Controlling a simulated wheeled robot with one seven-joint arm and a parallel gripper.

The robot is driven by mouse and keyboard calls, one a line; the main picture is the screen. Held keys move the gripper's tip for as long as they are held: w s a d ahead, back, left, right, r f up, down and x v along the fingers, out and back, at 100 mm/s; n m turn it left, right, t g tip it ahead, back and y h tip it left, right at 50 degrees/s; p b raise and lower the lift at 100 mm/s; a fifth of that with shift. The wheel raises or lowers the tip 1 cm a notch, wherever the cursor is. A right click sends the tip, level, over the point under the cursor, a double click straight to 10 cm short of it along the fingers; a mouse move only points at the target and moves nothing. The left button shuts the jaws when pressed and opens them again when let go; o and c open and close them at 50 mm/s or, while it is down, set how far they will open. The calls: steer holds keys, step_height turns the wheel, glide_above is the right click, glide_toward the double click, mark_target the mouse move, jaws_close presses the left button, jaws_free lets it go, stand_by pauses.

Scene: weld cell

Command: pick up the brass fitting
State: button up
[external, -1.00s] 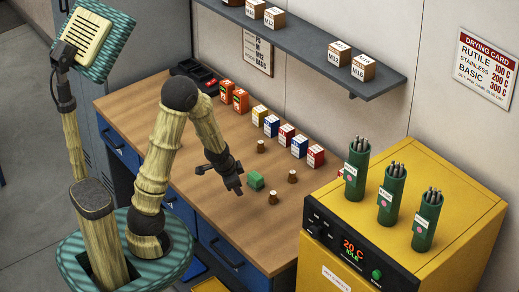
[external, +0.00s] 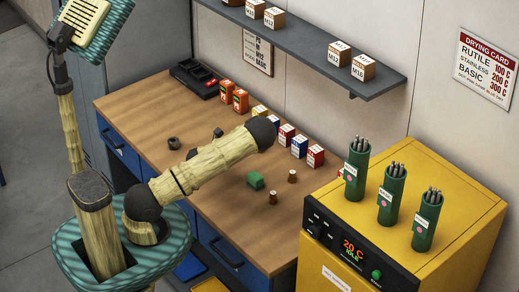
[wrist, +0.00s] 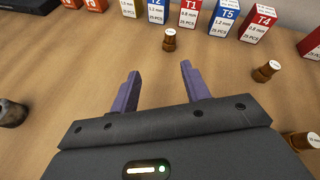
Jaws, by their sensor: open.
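Several small brown, brass-coloured pieces with pale lettered tops stand upright on the bench. In the wrist view one (wrist: 169,39) stands beyond the gap between my fingers, a second (wrist: 266,71) is to the right, and a third (wrist: 304,140) is at the lower right edge. The external view shows two, one further back (external: 292,177) and one nearer (external: 273,198); my arm hides the other. I cannot tell which one is the brass fitting. My gripper (wrist: 160,76) is open and empty, apart from all of them. In the external view it is mostly hidden behind my arm.
A green block (external: 256,180) sits near the brown pieces. A dark round part (external: 173,143) lies to the left. Several small boxes (external: 300,146) line the back of the wooden bench (external: 238,226). A yellow oven (external: 446,185) stands at the right, and a shelf (external: 308,45) hangs above.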

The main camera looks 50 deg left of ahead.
steer(key=m, duration=0.1)
steer(key=m+h, duration=0.1)
steer(key=m, duration=0.2)
steer(key=shift+w+d+r+t, duration=0.2)
steer(key=shift+w+d+t, duration=0.1)
steer(key=shift+d, duration=0.1)
steer(key=p+x, duration=0.4)
steer(key=x, duration=0.8)
steer(key=shift+w, duration=0.1)
steer(key=shift+d, duration=0.1)
steer(key=shift+w+a+f+p, duration=0.15)
steer(key=shift+w+a+p, duration=0.15)
steer(key=shift+w+p, duration=0.5)
steer(key=shift+p+x, duration=0.6)
steer(key=shift+x, duration=1.15)
steer(key=shift+f, duration=0.15)
